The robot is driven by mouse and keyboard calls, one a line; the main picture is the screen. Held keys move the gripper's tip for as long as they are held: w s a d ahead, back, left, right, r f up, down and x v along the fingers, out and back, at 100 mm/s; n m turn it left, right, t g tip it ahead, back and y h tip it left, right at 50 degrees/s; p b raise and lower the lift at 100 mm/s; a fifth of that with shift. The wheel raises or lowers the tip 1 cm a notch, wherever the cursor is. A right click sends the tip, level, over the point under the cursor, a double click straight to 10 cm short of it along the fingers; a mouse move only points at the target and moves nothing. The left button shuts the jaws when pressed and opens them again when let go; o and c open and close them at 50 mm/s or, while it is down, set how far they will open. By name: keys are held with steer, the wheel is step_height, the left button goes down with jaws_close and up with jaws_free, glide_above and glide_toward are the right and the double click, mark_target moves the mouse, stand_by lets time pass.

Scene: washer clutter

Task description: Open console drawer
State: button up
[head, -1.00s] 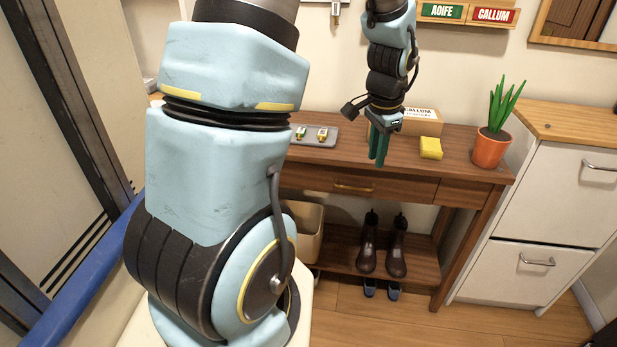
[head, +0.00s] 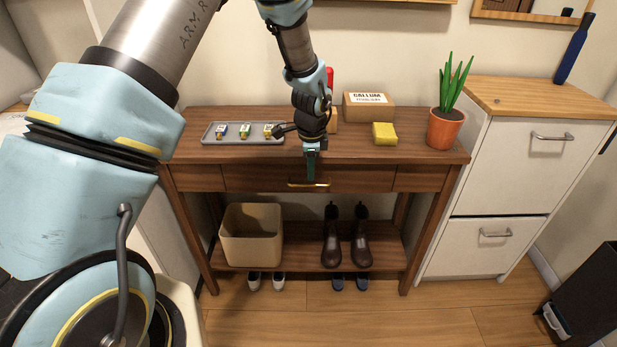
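The wooden console table (head: 352,146) stands against the wall. Its drawer (head: 262,178) looks closed, with its front flush between the side panels. A brass bar handle (head: 300,184) is on the middle of the drawer front. My gripper (head: 310,176) points down in front of the drawer, with its green fingers right at the handle. I see the fingers nearly edge-on, so I cannot tell whether they are apart, closed or touching the handle.
On the tabletop are a grey tray (head: 212,138) with small items, a cardboard box (head: 368,110), a yellow sponge (head: 385,134) and a potted plant (head: 444,128). A beige bin (head: 250,246) and dark boots (head: 362,244) stand on the lower shelf. A white cabinet (head: 500,205) stands right.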

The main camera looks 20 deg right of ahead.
steer(key=shift+w+d+f+p, duration=0.15)
steer(key=shift+w+f+p, duration=0.05)
steer(key=shift+f, duration=0.95)
steer(key=shift+w+d+f+p, duration=0.15)
steer(key=shift+f, duration=1)
jaws_close()
